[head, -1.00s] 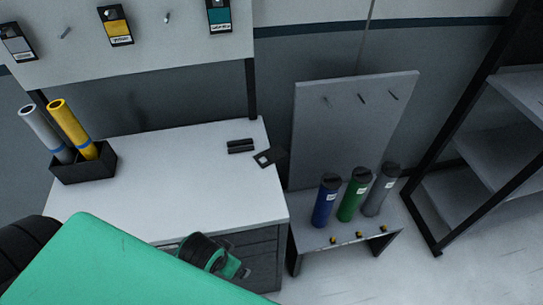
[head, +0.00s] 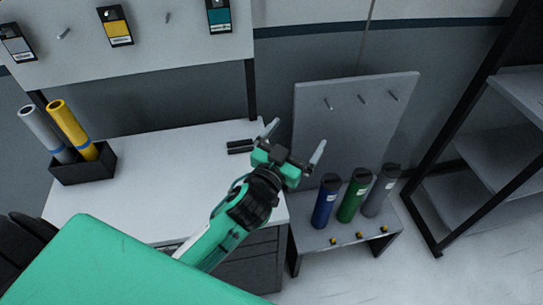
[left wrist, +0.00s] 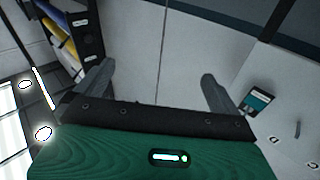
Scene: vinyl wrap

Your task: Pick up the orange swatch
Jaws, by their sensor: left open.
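No clearly orange swatch shows now. The hanging swatches in the head view are a grey one (head: 16,43), an amber-yellow one (head: 115,26) and a teal one (head: 218,15). A dark card lay at the worktable's right end in the earlier head frame, and my left gripper now covers that spot. My left gripper (head: 294,140) is open over the right end of the worktable (head: 165,165). In the left wrist view its fingers (left wrist: 157,73) are spread with nothing between them. A teal swatch (left wrist: 258,101) hangs to the right there. My right gripper is out of view.
A black holder (head: 83,168) with a grey and a yellow roll stands at the table's left. A dark block (head: 239,146) lies behind my gripper. A low stand (head: 345,232) holds blue, green and grey cylinders before a pegged board (head: 345,125). Shelving (head: 480,165) stands right.

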